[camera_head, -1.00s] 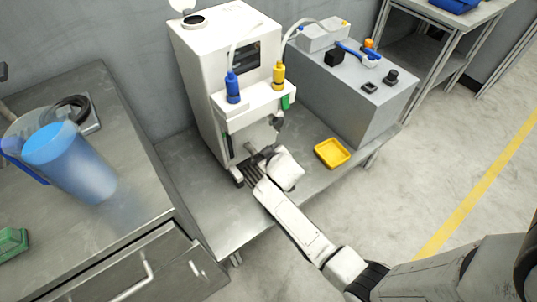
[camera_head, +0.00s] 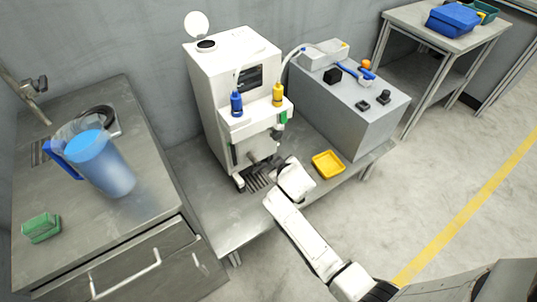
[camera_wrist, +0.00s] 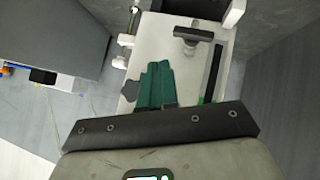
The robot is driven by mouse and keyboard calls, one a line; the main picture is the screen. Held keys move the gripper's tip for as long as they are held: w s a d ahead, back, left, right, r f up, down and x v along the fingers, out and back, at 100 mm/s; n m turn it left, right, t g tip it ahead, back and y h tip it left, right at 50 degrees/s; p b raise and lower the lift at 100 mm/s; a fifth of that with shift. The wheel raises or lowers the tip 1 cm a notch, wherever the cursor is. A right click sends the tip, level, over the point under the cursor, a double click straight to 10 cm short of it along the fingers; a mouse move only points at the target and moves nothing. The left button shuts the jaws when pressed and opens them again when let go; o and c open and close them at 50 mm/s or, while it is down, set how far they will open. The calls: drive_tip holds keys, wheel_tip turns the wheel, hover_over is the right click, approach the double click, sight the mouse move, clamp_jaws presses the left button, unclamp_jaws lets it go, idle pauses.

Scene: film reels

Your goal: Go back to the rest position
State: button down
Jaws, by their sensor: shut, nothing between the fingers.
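My gripper (camera_head: 268,163) is in front of the white machine (camera_head: 212,75), above the dark slatted tray (camera_head: 258,179) at its foot. In the wrist view, its green fingers (camera_wrist: 155,86) are together with nothing held between them. The machine's white front and a dark T-shaped part (camera_wrist: 193,33) lie beyond the fingers. The head view shows the fingertips only small and dark, and I cannot tell whether they touch the machine.
A yellow tray (camera_head: 328,164) lies right of my arm, near a grey box (camera_head: 350,105). Blue (camera_head: 236,104) and yellow (camera_head: 278,95) bottles sit on the machine's ledge. A blue pitcher (camera_head: 103,165) and green block (camera_head: 41,227) stand on the left counter. Floor (camera_head: 440,160) is open at right.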

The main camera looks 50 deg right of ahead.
drive_tip(key=shift+s+r, duration=0.1)
drive_tip(key=s+a+r+g+y+p, duration=0.2)
drive_tip(key=s+a+r, duration=0.2)
drive_tip(key=s, duration=0.4)
drive_tip(key=s+a+r+g+y+p, duration=0.1)
drive_tip(key=s+a+r+g+p, duration=0.1)
drive_tip(key=s+a+r, duration=0.3)
drive_tip(key=s+a+r+n+g+y+p, duration=0.1)
drive_tip(key=s+a+r, duration=0.4)
drive_tip(key=s, duration=0.6)
drive_tip(key=a+g+y+p, duration=0.1)
drive_tip(key=a+g+p, duration=0.1)
drive_tip(key=shift+a+r+y, duration=0.2)
drive_tip(key=shift+a+y, duration=0.1)
drive_tip(key=shift+a, duration=0.05)
drive_tip(key=c, duration=1.8)
unclamp_jaws()
drive_tip(key=shift+s, duration=0.1)
drive_tip(key=shift+c, duration=0.2)
